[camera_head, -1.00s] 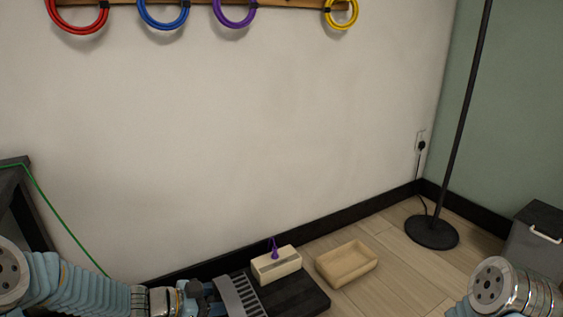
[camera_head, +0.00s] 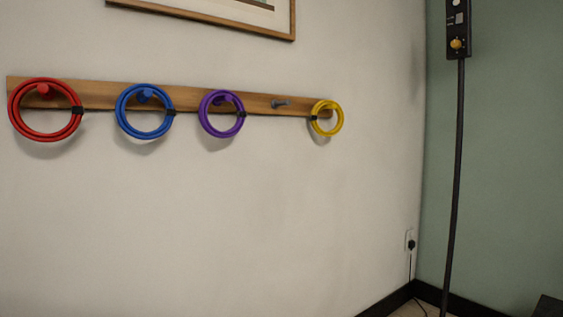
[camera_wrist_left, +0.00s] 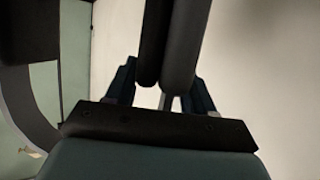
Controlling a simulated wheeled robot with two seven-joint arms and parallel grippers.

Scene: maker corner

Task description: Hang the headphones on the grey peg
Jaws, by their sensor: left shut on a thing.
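The grey peg (camera_head: 281,103) sticks out of the wooden wall rail, bare, between the purple and yellow pegs' coils. In the left wrist view, my left gripper (camera_wrist_left: 162,92) is shut on the headphones (camera_wrist_left: 185,45), whose dark, padded-looking parts rise between and above the two blue-grey fingers. Only part of the headphones shows; the rest is cut off by the frame. Neither gripper nor the headphones show in the head view, so their distance from the peg cannot be seen.
The wooden rail (camera_head: 190,99) also carries red (camera_head: 45,137), blue (camera_head: 143,133), purple (camera_head: 221,134) and yellow (camera_head: 327,134) coils. A picture frame (camera_head: 268,35) hangs above. A dark pole (camera_head: 457,170) stands at right. The wall below the rail is clear.

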